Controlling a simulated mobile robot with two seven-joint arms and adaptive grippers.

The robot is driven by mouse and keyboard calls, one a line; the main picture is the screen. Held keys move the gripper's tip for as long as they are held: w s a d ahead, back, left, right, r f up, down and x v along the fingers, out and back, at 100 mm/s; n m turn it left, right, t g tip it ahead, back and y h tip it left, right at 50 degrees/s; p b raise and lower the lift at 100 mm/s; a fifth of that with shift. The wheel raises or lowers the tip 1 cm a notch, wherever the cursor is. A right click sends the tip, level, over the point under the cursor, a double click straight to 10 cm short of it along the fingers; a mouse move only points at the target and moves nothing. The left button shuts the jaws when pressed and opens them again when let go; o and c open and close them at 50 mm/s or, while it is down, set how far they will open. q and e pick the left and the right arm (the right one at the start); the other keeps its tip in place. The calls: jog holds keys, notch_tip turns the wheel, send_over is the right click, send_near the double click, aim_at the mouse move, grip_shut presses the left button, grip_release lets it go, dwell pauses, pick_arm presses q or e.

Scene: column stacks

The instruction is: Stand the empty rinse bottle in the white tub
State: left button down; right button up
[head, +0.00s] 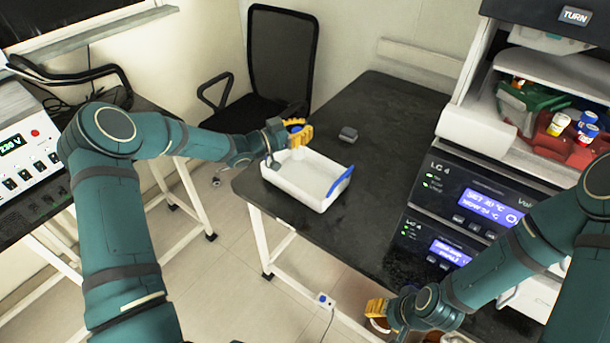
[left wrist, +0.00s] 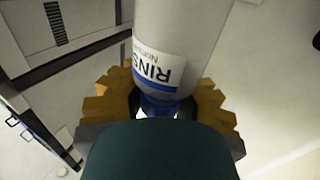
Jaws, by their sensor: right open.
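The white tub (head: 296,192) stands on the dark table near its front left corner, with a blue strip on its right side. My left gripper (head: 299,134) is over the tub's back rim. In the left wrist view its yellow fingers (left wrist: 166,102) close around the white rinse bottle (left wrist: 178,40), which has a RINS… label and a blue band. I cannot tell whether the bottle touches the tub. My right gripper (head: 377,309) is open, low in front of the table.
A small grey object (head: 348,134) lies on the table (head: 385,120) behind the tub. Stacked instruments (head: 470,200) with lit displays and a shelf of bottles (head: 585,130) stand at the right. An office chair (head: 280,60) is behind. Table space between tub and instruments is clear.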

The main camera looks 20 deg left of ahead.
pick_arm(q)
notch_tip(320, 180, down, 9)
jog(key=b, duration=0.1)
jog(key=shift+f, duration=0.2)
jog(key=shift+f+b, duration=0.55)
jog(key=shift+b, duration=0.25)
jog(key=shift+f, duration=0.1)
jog(key=c, duration=1.7)
grip_release()
jog(key=o, duration=0.6)
jog(key=shift+o, duration=0.2)
